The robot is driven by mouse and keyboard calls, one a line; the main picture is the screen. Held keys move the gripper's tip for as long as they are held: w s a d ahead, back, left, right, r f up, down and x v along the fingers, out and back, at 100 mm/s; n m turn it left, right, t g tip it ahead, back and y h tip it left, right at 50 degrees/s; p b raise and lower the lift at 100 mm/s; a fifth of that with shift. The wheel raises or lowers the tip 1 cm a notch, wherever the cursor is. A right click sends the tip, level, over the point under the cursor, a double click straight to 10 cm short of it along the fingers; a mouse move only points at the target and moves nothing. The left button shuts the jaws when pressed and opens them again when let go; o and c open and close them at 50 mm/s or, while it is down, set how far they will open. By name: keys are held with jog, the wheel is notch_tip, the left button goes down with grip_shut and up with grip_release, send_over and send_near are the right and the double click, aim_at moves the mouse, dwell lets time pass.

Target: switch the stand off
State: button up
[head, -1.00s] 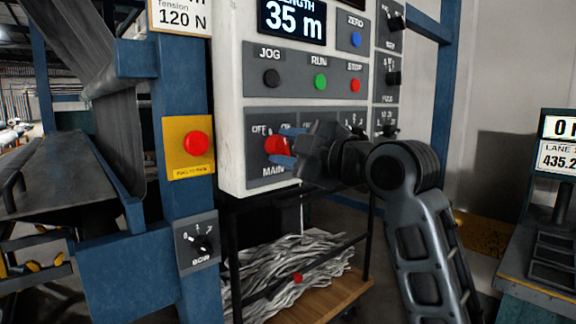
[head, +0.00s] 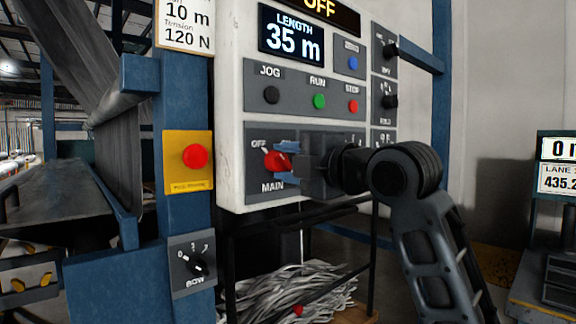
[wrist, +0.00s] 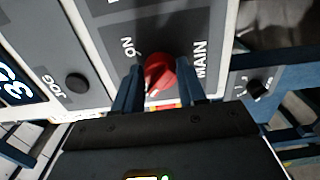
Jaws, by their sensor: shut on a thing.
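The red MAIN knob (head: 275,161) is on the lower left of the white control panel (head: 229,110). Its white mark points up and left, towards the OFF label (head: 259,144). My gripper (head: 287,163) is shut on the knob, with one blue finger above it and one below. In the wrist view the knob (wrist: 160,72) sits between both fingers of my gripper (wrist: 160,90), with its mark at the lower left. The ON label (wrist: 127,47) is clear there. In the head view my gripper covers the plate right of the knob. The top display (head: 320,10) reads OFF.
JOG (head: 271,95), RUN (head: 320,101) and STOP (head: 353,106) buttons sit just above the knob. A red button on a yellow plate (head: 195,156) is on the blue post at left. A rack with grey strips (head: 285,295) stands below the panel.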

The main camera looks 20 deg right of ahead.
jog(key=shift+a+f, duration=0.1)
jog(key=shift+a, duration=0.05)
jog(key=o, duration=1.1)
jog(key=shift+c, duration=0.2)
jog(key=shift+s, duration=0.1)
jog(key=v, duration=0.7)
jog(key=shift+s+d, duration=0.2)
jog(key=shift+s, duration=0.1)
